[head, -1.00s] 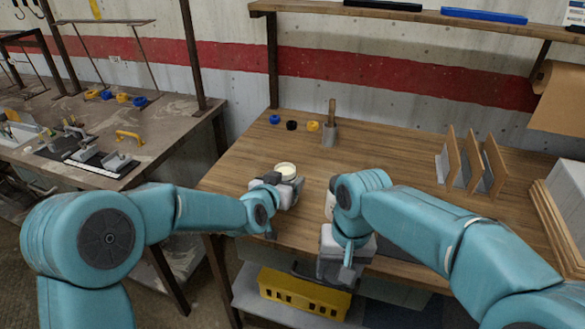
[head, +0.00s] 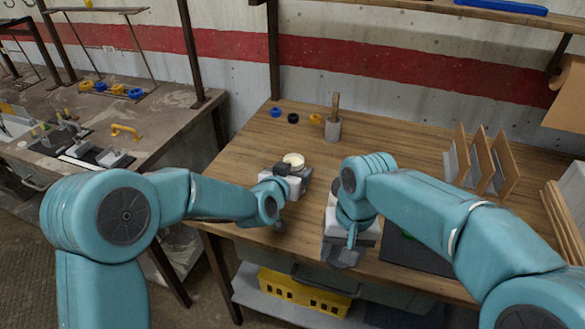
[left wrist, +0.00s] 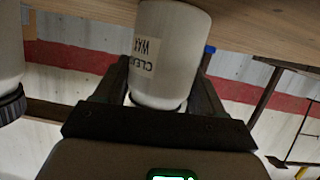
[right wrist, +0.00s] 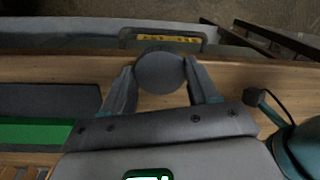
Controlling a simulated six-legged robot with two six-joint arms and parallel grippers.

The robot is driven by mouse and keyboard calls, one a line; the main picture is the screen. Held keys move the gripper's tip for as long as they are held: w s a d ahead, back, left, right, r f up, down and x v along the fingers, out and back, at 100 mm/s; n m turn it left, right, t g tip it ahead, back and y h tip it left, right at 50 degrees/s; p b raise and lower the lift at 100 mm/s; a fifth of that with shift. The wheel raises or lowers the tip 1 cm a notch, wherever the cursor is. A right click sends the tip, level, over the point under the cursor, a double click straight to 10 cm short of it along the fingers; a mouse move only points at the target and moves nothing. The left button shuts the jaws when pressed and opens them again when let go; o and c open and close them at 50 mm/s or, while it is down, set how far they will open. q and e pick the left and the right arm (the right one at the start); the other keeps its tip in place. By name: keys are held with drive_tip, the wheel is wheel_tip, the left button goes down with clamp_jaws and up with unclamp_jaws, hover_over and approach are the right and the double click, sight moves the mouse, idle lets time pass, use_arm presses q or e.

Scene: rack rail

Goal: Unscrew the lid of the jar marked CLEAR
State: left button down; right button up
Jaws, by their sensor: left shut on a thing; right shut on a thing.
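The jar marked CLEAR (left wrist: 165,60) is white and appears inverted in the left wrist view, with part of its label readable. My left gripper (left wrist: 158,105) is shut around it; in the head view that gripper (head: 288,182) holds it upright at the bench's left part. The jar's top (head: 294,160) looks pale, with no dark lid on it. My right gripper (right wrist: 160,85) is shut on a round grey lid (right wrist: 160,72) near the bench's front edge. In the head view my right arm hides that lid.
A second white jar with a dark lid (left wrist: 12,104) stands close by. A yellow bin (head: 300,291) sits below the bench front.

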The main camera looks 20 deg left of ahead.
use_arm(q)
drive_tip(key=shift+s+a+r, duration=0.2)
drive_tip(key=shift+s+r, duration=0.05)
drive_tip(key=shift+s, duration=0.2)
drive_tip(key=shift+w+d+f, duration=0.15)
drive_tip(key=shift+f, duration=0.2)
drive_tip(key=shift+c, duration=0.5)
unclamp_jaws()
drive_tip(key=shift+r, duration=0.25)
drive_tip(key=v, duration=1.2)
drive_tip(key=shift+b, duration=0.4)
